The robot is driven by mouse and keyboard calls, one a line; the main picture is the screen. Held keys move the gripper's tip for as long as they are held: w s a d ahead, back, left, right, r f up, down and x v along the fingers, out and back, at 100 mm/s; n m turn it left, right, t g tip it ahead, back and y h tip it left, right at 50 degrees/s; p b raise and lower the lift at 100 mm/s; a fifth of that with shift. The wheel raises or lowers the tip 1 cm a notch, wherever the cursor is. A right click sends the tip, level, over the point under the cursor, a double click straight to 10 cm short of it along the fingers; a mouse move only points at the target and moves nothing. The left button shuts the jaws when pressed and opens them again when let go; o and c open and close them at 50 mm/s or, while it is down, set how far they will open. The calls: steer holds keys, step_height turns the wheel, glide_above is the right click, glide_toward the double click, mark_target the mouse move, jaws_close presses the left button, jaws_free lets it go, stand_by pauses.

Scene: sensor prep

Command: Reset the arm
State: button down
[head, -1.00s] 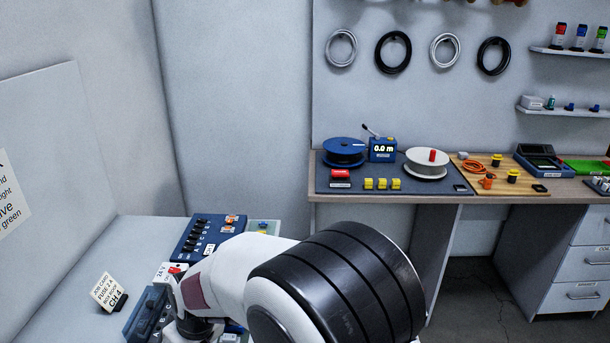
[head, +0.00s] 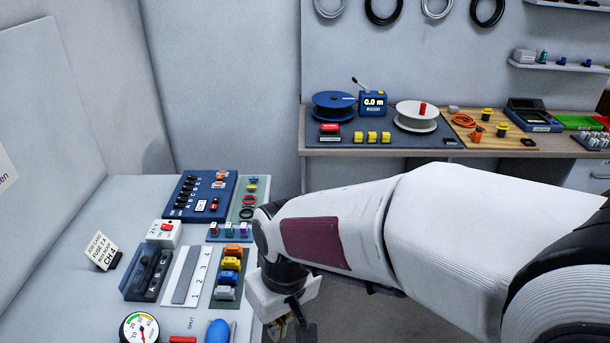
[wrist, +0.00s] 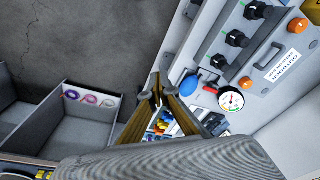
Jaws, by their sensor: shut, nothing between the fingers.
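My arm stretches in from the right in the head view, its white links crossing the lower right. My gripper (head: 292,326) hangs at the bottom middle, just off the right edge of the left bench, and is partly cut off by the frame. In the wrist view my gripper (wrist: 155,88) shows two brass-coloured fingers meeting at their tips, shut and empty. Small coloured parts of the bench show between and beside the fingers.
The left bench holds a blue switch panel (head: 186,208), coloured blocks (head: 230,264), a job card (head: 101,250) and a gauge (head: 139,328). An open grey bin (wrist: 85,125) shows left in the wrist view. The back workbench (head: 400,152) holds spools.

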steer(key=s+d+r+m+t, duration=0.2)
steer(key=s+d+r, duration=0.3)
steer(key=d, duration=0.6)
steer(key=s+d+r+m+t+h, duration=0.1)
steer(key=s+d+r+m, duration=0.4)
steer(key=d, duration=0.6)
steer(key=shift+r+t, duration=0.5)
steer(key=shift+t, duration=0.4)
